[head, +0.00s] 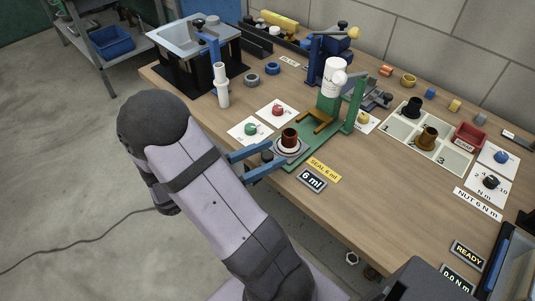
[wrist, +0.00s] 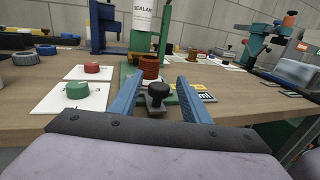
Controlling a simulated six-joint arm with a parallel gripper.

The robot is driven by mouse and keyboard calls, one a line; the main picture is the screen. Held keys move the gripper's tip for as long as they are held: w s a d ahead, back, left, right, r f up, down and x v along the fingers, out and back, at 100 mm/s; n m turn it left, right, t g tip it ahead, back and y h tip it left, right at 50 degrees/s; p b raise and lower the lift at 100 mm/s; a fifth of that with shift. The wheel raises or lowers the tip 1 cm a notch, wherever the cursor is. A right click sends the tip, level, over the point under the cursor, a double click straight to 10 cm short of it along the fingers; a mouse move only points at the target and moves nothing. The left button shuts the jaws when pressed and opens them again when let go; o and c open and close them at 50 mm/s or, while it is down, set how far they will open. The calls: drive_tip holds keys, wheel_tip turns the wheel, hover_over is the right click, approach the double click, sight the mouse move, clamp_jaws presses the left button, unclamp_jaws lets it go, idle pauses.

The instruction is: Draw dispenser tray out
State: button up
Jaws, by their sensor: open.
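The green dispenser (head: 325,148) stands on the bench with a white sealant bottle (head: 334,75) above its base. The part also shows in the wrist view (wrist: 149,67). A black knob (wrist: 157,92) faces me in front of the part. My gripper (wrist: 160,80) is open, with its blue fingers on either side of the knob and visible gaps to both. In the head view my gripper (head: 276,151) is at the bench's near edge. The knob's stem is mostly hidden.
White cards with a green knob (head: 250,128) and a red knob (head: 278,110) lie left of the dispenser. Plates reading "SEAL 6 ml" (head: 324,169) and "6 ml" (head: 312,180) lie to its right. A blue stand (head: 328,45) is behind.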

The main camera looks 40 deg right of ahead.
drive_tip(key=v, duration=0.7)
drive_tip(key=shift+a+b, duration=0.2)
drive_tip(key=shift+b, duration=0.1)
